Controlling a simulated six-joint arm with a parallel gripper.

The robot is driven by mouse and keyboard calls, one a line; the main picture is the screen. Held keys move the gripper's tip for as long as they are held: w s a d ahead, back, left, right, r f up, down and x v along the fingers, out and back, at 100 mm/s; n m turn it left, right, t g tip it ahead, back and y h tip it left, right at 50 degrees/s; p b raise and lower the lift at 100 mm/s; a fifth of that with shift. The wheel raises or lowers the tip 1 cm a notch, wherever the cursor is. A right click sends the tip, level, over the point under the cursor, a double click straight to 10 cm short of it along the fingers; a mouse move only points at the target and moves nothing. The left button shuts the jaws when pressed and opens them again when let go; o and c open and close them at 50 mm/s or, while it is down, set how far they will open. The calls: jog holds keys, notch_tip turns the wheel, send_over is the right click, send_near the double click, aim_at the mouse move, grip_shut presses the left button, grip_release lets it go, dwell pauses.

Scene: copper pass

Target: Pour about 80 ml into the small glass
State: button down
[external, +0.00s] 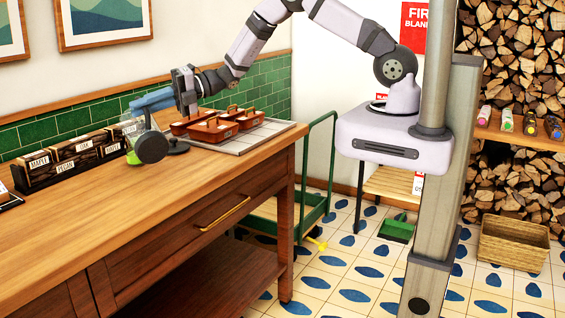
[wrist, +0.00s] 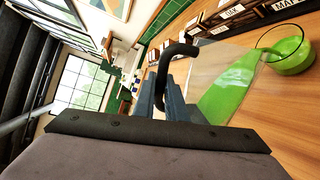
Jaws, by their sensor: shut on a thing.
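My gripper (external: 186,92) is shut on the dark curved handle (wrist: 177,50) of a clear jug, above the wooden counter. The jug (external: 152,99) is tilted, and green liquid lies in a wedge inside it in the wrist view (wrist: 228,95). The small glass (wrist: 286,50) stands on the counter beyond the jug's low end and holds green liquid. In the external view, green shows low down by the jug, partly hidden by a dark round thing (external: 152,147).
Labelled dark wooden boxes (external: 72,157) line the wall to the left. A pale tiled tray (external: 262,138) with several copper-brown containers (external: 212,128) lies to the right, close to the gripper. The front of the counter (external: 120,205) is clear.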

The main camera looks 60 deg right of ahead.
aim_at(149, 124)
jog(key=shift+w+r, duration=0.15)
jog(key=shift+r, duration=0.05)
dwell(0.3)
jog(key=f+b, duration=0.1)
jog(key=b, duration=0.1)
jog(key=s+f+n+b, duration=0.1)
jog(key=b, duration=0.1)
jog(key=s+a+f+n+b, duration=0.1)
jog(key=b, duration=0.1)
jog(key=shift+s+f+t+b, duration=0.25)
jog(key=shift+f+t+b, duration=0.05)
jog(key=shift+f, duration=0.1)
jog(key=shift+s+a+f+b, duration=0.1)
jog(key=shift+s+f+b, duration=0.05)
jog(key=shift+b, duration=0.35)
jog(key=shift+r+n, duration=0.25)
jog(key=shift+n, duration=0.15)
jog(key=shift+s+a+f+b, duration=0.1)
jog(key=shift+s+f+b, duration=0.15)
jog(key=shift+f+b, duration=0.4)
jog(key=shift+s+r+n+t+b, duration=0.2)
jog(key=shift+n+t+b, duration=0.15)
jog(key=shift+b, duration=0.25)
jog(key=shift+r, duration=0.1)
jog(key=shift+s+a+n+b, duration=0.1)
jog(key=shift+n+b, duration=0.25)
jog(key=shift+b, duration=0.2)
